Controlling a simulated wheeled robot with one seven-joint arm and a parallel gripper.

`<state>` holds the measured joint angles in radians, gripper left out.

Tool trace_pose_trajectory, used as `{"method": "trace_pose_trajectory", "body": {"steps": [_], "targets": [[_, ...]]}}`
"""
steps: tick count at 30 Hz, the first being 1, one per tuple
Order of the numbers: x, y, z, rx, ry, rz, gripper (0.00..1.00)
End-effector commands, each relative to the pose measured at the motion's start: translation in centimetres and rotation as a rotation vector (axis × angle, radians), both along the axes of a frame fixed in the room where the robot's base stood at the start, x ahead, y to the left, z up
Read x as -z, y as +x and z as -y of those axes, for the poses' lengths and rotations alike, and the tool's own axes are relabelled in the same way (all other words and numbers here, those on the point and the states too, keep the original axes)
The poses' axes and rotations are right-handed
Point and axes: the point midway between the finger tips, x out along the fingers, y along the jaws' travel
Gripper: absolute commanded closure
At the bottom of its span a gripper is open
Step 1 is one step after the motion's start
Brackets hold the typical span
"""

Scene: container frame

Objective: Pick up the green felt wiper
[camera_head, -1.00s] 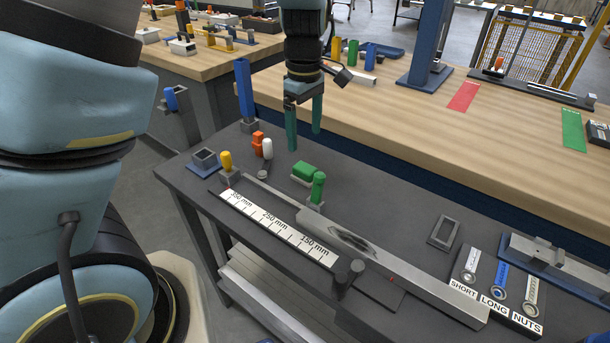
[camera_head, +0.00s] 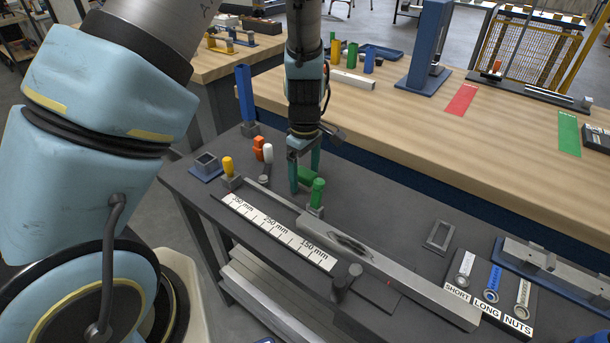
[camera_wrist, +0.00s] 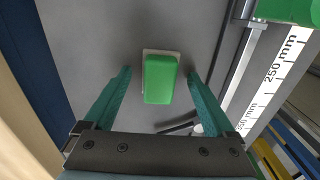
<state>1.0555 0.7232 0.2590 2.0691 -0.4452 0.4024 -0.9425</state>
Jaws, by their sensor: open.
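The green felt wiper (camera_wrist: 160,78) is a green block on a pale base, lying on the dark grey bench. In the wrist view it sits between and just beyond my open fingers, with clear space on both sides. In the head view the wiper (camera_head: 307,175) is partly hidden by my gripper (camera_head: 304,178), which is low over it. My gripper also shows in the wrist view (camera_wrist: 158,92), with both green fingers spread and nothing held. I cannot tell the exact height of the fingertips over the bench.
A green-handled clamp (camera_head: 317,195) stands close to the right of the wiper, by the metal rail (camera_head: 390,270) and the ruler (camera_head: 275,232). Orange and white pieces (camera_head: 262,150) and a yellow-handled part (camera_head: 228,168) stand to the left. The wooden table (camera_head: 400,110) rises behind.

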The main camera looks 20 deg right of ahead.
Motion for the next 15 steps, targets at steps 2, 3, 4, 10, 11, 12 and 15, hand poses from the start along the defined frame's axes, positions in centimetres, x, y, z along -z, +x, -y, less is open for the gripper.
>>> {"method": "trace_pose_trajectory", "body": {"steps": [2, 3, 4, 10, 11, 12, 15], "targets": [[0.04, 0.01, 0.03, 0.0, -0.001, 0.0, 0.1], [0.03, 0.01, 0.03, 0.0, -0.001, 0.0, 0.1], [0.03, 0.01, 0.03, 0.0, -0.001, 0.0, 0.1], [0.01, 0.01, 0.03, 0.0, -0.001, 0.0, 0.27], [0.0, 0.01, 0.03, 0.0, -0.001, 0.0, 0.3], [0.0, 0.01, 0.03, 0.0, -0.001, 0.0, 0.35], [0.0, 0.01, 0.03, 0.0, -0.001, 0.0, 0.46]]}}
